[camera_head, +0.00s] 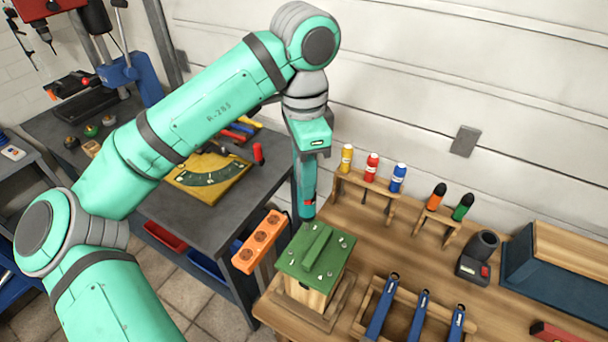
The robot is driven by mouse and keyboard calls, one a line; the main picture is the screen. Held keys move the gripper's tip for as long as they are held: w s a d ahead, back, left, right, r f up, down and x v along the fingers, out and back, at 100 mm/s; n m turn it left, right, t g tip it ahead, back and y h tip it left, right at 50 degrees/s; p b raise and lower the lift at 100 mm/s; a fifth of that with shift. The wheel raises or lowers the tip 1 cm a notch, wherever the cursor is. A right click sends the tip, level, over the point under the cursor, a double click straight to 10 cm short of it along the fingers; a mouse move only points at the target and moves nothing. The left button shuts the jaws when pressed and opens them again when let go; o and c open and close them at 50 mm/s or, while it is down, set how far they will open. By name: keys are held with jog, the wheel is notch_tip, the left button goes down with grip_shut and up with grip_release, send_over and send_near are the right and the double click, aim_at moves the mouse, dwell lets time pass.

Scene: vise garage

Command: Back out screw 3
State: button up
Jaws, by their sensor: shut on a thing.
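My gripper (309,152) points down above the workbench, shut on a teal powered driver (308,182) with a dark and red lower end. The driver hangs upright over the back left edge of a green lid (333,262). The lid has a raised green bar across it and several small pale screws, and it sits on a wooden box (306,294). No numbers are readable, so I cannot tell which screw is screw 3. The driver's tip is close to the lid's back left corner; whether it touches a screw is too small to tell.
Blue-handled tools (420,314) lie in a wooden rack in front right. Small bottles (371,167) stand on a rack behind. A dark cup-like holder (478,257) stands right.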

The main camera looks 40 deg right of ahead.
jog(key=shift+s+f, duration=0.1)
jog(key=shift+r, duration=3.6)
jog(key=shift+o, duration=0.5)
jog(key=shift+w, duration=0.25)
jog(key=shift+c, duration=0.5)
